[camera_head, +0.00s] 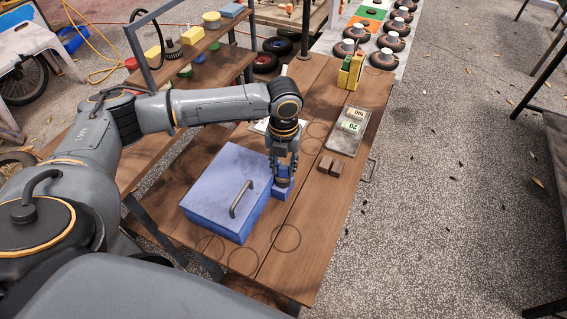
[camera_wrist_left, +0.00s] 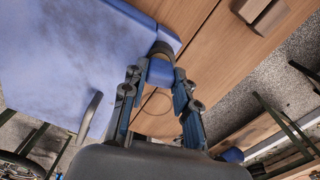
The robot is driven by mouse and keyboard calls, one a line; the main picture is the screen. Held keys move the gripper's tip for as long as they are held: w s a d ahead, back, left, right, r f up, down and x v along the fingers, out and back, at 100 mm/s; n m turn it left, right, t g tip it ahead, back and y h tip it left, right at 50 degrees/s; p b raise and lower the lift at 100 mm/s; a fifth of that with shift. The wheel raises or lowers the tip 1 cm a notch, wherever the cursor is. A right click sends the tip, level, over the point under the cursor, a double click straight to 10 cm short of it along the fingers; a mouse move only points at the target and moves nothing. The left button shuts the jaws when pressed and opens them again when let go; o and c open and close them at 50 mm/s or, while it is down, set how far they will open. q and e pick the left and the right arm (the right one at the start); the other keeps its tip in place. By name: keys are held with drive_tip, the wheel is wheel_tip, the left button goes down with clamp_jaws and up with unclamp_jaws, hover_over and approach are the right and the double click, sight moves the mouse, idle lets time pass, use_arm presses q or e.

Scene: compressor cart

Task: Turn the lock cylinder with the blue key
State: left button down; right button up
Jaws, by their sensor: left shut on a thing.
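A blue box (camera_head: 228,190) with a grey bar handle stands on the wooden table, and a small blue block (camera_head: 280,193) sits against its right side. My left gripper (camera_head: 283,179) points down over this block. In the left wrist view its fingers are closed around a blue piece (camera_wrist_left: 160,73), which looks like the blue key. Just beyond the fingertips is a dark ring (camera_wrist_left: 163,49), apparently the lock cylinder, at the box's corner. The fingers hide much of the key, so I cannot tell how deep it sits or its turn angle. My right gripper is out of view.
Two brown blocks (camera_head: 331,166) and a grey tray (camera_head: 354,143) with number cards lie to the right on the table. A yellow and green item (camera_head: 351,70) stands at the far end. The table's near right part (camera_head: 300,260) is clear.

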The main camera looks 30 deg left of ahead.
use_arm(q)
drive_tip(key=shift+r+n+p, duration=0.15)
drive_tip(key=shift+n+p, duration=1.45)
drive_tip(key=shift+n, duration=0.2)
drive_tip(key=shift+n+p, duration=0.8)
drive_tip(key=shift+p, duration=0.1)
drive_tip(key=shift+n+p, duration=0.8)
drive_tip(key=shift+n, duration=0.4)
